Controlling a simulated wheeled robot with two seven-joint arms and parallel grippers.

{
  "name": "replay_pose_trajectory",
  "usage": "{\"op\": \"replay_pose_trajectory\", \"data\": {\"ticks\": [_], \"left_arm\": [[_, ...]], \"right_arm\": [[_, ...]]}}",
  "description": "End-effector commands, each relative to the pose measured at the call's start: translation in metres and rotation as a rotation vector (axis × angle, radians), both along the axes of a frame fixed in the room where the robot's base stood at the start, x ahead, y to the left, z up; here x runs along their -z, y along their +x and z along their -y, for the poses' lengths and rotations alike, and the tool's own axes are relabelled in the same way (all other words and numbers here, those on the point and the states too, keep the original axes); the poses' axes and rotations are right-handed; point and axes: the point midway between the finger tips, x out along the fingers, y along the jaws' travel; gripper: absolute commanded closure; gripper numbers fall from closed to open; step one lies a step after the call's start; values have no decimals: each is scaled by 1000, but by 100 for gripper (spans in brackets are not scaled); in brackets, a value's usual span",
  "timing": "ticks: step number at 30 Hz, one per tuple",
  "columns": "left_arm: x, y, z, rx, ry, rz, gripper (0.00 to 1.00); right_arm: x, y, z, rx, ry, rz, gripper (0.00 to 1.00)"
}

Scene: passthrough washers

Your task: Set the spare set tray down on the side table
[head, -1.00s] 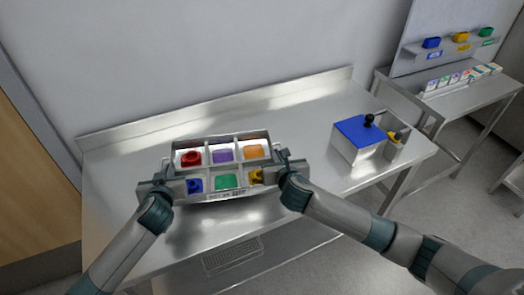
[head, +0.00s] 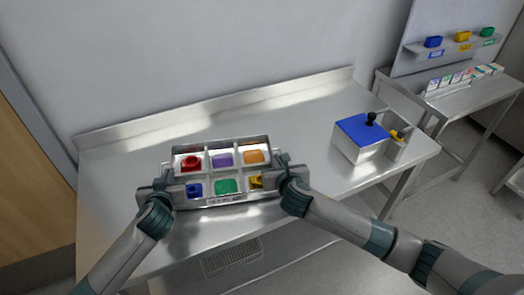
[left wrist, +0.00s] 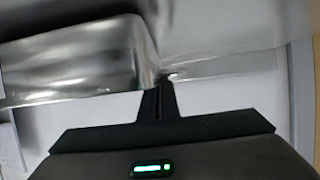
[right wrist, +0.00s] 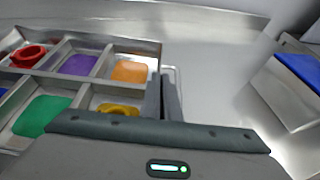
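The spare set tray (head: 238,205) is a steel tray with several compartments, holding red, purple, orange, blue, green and yellow pieces. It is over the near left part of the steel table (head: 300,115); I cannot tell whether it touches the top. My left gripper (head: 172,180) is shut at the tray's left end. In the left wrist view its fingers (left wrist: 158,98) are close together at shiny metal. My right gripper (head: 282,165) is shut at the right end. In the right wrist view its fingers (right wrist: 163,92) are beside the tray's wall (right wrist: 150,48), at a thin handle.
A box with a blue lid and black knob (head: 360,135) stands at the table's right end, beside a small bin (head: 400,140) with yellow and dark items. Another steel table (head: 455,100) with a rack of cards is back right. The table's middle is clear. A wall is behind.

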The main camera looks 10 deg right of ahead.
Motion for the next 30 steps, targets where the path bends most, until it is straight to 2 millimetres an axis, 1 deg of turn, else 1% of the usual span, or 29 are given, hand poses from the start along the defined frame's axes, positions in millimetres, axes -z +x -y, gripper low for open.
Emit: {"op": "replay_pose_trajectory", "data": {"ticks": [10,11,12,13,24,30], "left_arm": [[10,1,0,0,0,3,100],[12,0,0,-1,0,0,95],[10,0,0,-1,0,0,86],[10,0,0,-1,0,0,79],[10,-1,0,0,0,0,79],[7,-8,0,0,0,0,79]], "right_arm": [[10,1,0,0,0,3,100],[12,0,0,1,0,0,95],[10,0,0,1,0,0,86],[10,0,0,1,0,0,79],[10,0,0,0,0,0,79],[10,0,0,0,0,0,79]]}}
